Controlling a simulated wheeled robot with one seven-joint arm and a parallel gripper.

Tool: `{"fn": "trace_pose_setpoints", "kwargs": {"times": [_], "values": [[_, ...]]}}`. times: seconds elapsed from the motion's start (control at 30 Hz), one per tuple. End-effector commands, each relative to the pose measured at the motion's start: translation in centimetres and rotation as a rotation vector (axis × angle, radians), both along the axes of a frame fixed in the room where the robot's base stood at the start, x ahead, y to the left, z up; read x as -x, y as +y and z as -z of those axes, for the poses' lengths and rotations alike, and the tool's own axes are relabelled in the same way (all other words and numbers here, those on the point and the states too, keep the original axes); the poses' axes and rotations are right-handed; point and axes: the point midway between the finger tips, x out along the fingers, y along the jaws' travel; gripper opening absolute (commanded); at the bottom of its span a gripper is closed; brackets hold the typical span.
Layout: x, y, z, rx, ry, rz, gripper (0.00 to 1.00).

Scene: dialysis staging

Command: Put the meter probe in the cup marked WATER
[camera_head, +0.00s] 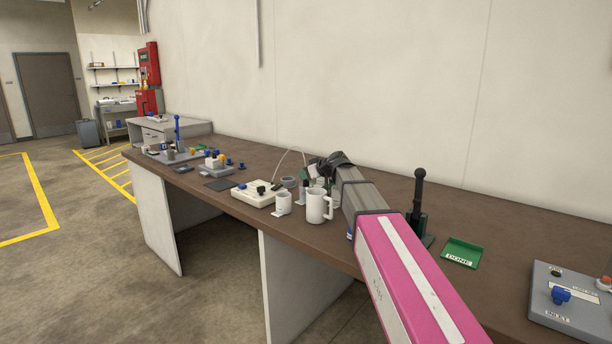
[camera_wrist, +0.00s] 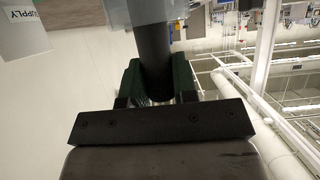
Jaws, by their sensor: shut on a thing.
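The cream meter box (camera_head: 257,193) sits on the brown bench, and a pale cable arcs from it towards my gripper (camera_head: 318,170). In the wrist view my gripper (camera_wrist: 157,80) is shut on a dark cylinder (camera_wrist: 153,45), which appears to be the meter probe. In the head view the arm and nearby cups largely hide the probe. A small white cup (camera_head: 284,203) and a larger white mug (camera_head: 316,206) stand in front of my gripper. Other vessels behind them are partly hidden. I cannot read WATER on any cup.
A green stand with a black upright handle (camera_head: 418,205) is right of my arm. A green DONE tray (camera_head: 461,253) and a grey INLET box (camera_head: 575,303) lie farther right. Several small fixtures crowd the bench's left. A SUPPLY label (camera_wrist: 25,40) shows in the wrist view.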

Motion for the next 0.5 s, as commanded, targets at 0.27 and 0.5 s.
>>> {"fn": "trace_pose_setpoints", "kwargs": {"times": [0.27,0.5], "values": [[0.0,0.0,0.27,0.0,0.0,0.0,0.52],[-0.01,0.0,0.2,0.0,0.0,0.0,0.52]]}}
